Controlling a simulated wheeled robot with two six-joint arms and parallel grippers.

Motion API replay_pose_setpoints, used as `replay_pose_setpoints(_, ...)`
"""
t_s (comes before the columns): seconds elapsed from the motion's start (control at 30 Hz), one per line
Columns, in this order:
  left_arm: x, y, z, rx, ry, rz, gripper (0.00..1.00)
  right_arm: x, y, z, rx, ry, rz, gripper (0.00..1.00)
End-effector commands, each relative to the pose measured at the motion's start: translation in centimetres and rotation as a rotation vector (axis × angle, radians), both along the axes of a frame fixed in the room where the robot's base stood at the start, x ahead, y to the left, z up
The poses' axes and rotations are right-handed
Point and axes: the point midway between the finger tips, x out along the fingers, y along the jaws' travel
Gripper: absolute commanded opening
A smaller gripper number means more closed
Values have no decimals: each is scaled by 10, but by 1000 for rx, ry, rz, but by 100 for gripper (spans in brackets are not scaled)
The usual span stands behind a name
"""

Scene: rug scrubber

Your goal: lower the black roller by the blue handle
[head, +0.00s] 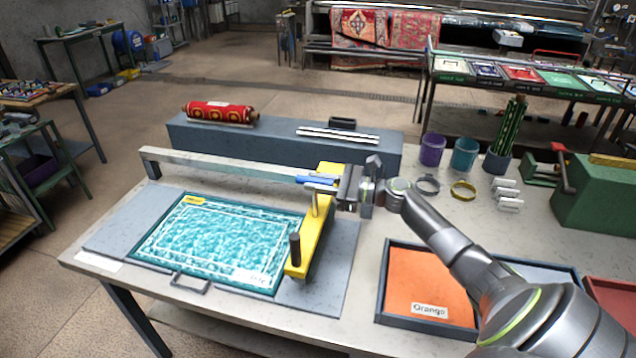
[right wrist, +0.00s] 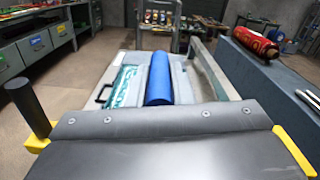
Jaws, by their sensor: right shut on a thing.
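The blue handle (head: 315,180) sits at the upper end of a yellow carriage (head: 318,232) that stands across the right part of the bed. My right gripper (head: 338,187) is shut on the blue handle, reaching it from the right. In the right wrist view the handle (right wrist: 160,80) shows as a blue cylinder beyond the gripper's grey body. A black upright cylinder (head: 295,249) stands at the near end of the carriage; it also shows in the right wrist view (right wrist: 28,105). I cannot see a separate roller under the carriage. My left gripper is not in view.
A teal rug (head: 215,240) lies flat on the bed, left of the carriage. A pale rail (head: 230,168) runs behind it. A tray with an orange sheet (head: 430,285) is at the right. A red rolled rug (head: 220,113) lies on a grey block behind.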

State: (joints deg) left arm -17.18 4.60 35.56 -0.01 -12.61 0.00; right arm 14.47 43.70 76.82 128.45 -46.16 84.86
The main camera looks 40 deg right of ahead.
Motion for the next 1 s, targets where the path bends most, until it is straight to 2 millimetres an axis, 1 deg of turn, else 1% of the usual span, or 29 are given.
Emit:
replay_pose_setpoints(0.17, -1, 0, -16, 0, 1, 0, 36, 0, 0, -19, 0, 1, 0, 0)
replay_pose_setpoints(0.3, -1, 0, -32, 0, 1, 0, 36, 0, 0, -40, -1, 2, 0, 0)
replay_pose_setpoints(0.4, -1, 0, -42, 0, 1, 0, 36, 0, 0, -51, 0, 2, 1, 0)
replay_pose_setpoints(0.53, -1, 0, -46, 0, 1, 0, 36, -1, 0, -57, -1, 4, 0, 0)
replay_pose_setpoints(0.8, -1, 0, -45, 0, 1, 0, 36, -2, 0, -61, -1, 10, 0, 0)
replay_pose_setpoints(0.83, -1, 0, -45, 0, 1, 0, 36, -2, 0, -61, 0, 11, 1, 24)
replay_pose_setpoints(0.97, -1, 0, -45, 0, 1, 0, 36, -2, 0, -59, 0, 8, 1, 41)
replay_pose_setpoints(1.0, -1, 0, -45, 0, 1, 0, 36, -1, 0, -58, 0, 7, 1, 41)
